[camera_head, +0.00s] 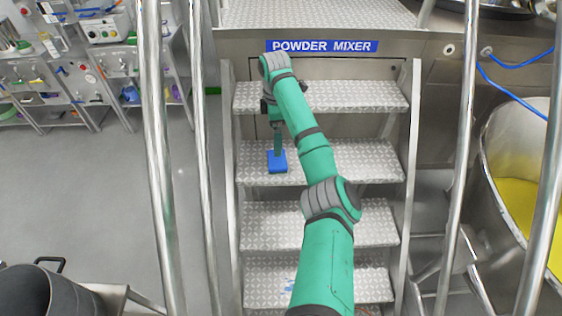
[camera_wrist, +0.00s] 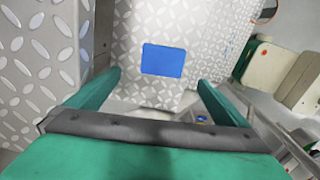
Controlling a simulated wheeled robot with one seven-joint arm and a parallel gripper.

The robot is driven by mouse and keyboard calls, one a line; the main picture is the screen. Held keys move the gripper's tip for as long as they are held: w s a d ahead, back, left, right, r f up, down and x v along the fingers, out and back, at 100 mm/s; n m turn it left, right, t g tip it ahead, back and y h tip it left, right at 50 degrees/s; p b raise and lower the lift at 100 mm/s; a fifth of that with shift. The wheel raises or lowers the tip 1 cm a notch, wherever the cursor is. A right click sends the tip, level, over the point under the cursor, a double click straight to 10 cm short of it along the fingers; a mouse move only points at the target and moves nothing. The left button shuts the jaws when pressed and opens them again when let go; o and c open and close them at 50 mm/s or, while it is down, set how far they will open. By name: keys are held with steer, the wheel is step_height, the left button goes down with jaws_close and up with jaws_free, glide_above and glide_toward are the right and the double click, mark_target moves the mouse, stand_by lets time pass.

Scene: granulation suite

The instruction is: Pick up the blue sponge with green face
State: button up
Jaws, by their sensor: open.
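The blue sponge (camera_head: 277,167) is a small block on the second tread from the top of the metal stairs, towards the tread's left end. In the wrist view the sponge (camera_wrist: 163,60) shows as a flat blue rectangle. I see only blue on it; no green face shows. My gripper (camera_head: 278,148) points down over the sponge, and its green finger hides part of the sponge's far side. In the wrist view my gripper (camera_wrist: 160,82) is open, its fingers apart to the left and right of the sponge's outline. The sponge lies beyond the fingertips; I see no contact.
The patterned step tread (camera_head: 350,160) around the sponge is clear. The tread above (camera_head: 350,96) overhangs behind it. Steel handrails (camera_head: 160,150) stand on both sides of the stairs. A "POWDER MIXER" sign (camera_head: 322,46) is at the top. A bin with yellow powder (camera_head: 520,200) stands right.

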mark_target(277, 159)
steer(key=f, duration=1)
steer(key=shift+s+d+f, duration=0.15)
steer(key=shift+s+f, duration=0.05)
steer(key=shift+f, duration=0.1)
steer(key=c, duration=1.1)
